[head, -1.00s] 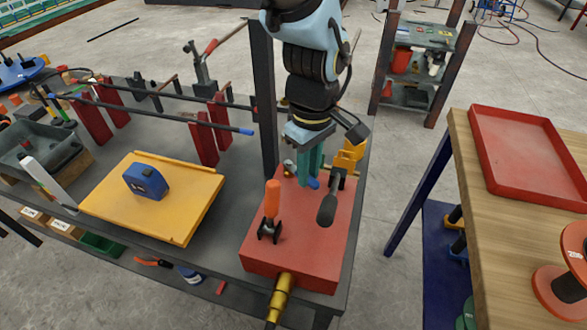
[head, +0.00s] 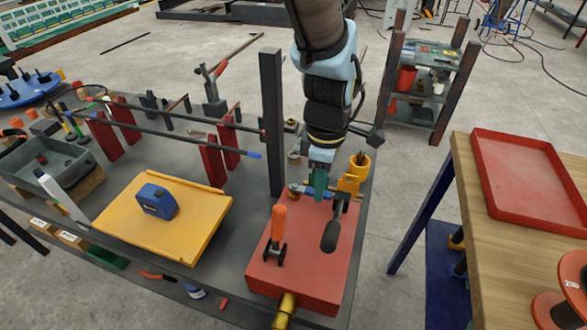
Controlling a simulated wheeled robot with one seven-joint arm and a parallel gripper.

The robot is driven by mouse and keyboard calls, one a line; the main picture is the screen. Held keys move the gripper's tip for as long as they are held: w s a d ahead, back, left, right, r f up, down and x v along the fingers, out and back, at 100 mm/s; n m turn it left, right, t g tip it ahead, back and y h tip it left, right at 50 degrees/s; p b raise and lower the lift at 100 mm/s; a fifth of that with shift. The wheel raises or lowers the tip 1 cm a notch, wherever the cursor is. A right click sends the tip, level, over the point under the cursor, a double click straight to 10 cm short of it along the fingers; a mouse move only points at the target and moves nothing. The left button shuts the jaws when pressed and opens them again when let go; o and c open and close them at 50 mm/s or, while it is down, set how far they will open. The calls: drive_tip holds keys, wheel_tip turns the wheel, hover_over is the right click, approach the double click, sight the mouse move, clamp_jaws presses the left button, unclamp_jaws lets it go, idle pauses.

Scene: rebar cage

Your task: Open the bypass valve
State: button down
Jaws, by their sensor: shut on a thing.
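A red block (head: 300,262) sits at the right end of the grey bench. My gripper (head: 319,193) points down with teal fingers over its back part. Just right of the fingers stands a yellow bracket (head: 348,184) with a dark-handled lever (head: 330,236) reaching forward. An upright orange-handled toggle (head: 278,223) stands at the block's front left. A brass fitting (head: 286,309) leaves its front side.
A dark post (head: 271,120) rises close behind the block, left of my arm. A yellow cup (head: 360,164) stands behind the bracket. A yellow board (head: 150,225) with a blue tape measure (head: 157,201) lies left. A wooden table with a red tray (head: 530,165) stands right, across a gap.

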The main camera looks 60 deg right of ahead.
idle(0.3)
drive_tip(key=c, duration=0.8)
unclamp_jaws()
drive_tip(key=shift+o, duration=0.2)
drive_tip(key=shift+r, duration=0.1)
wheel_tip(320, 180, up, 11)
drive_tip(key=b, duration=0.2)
drive_tip(key=shift+f, duration=0.2)
